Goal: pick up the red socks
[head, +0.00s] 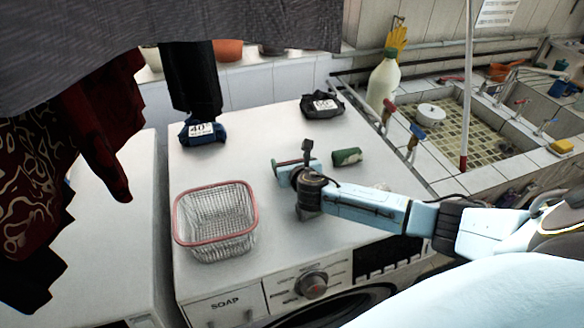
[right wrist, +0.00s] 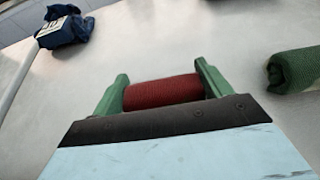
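The red socks (right wrist: 164,92) are a rolled bundle in the right wrist view. They lie crosswise between the two green fingers of my right gripper (right wrist: 162,84), with a finger against each end and no gap seen. In the head view my right gripper (head: 288,167) is low over the white washing machine top, and the gripper and wrist hide most of the socks. Whether they touch the machine top cannot be told. My left gripper is not in view.
A green rolled bundle (head: 347,156) lies right of the gripper. A red-rimmed wire basket (head: 216,212) stands front left. A blue cloth with a 40° label (head: 202,131) and a black labelled cloth (head: 322,106) lie behind. Dark clothes (head: 70,150) hang at left. A tiled sink (head: 480,125) is at right.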

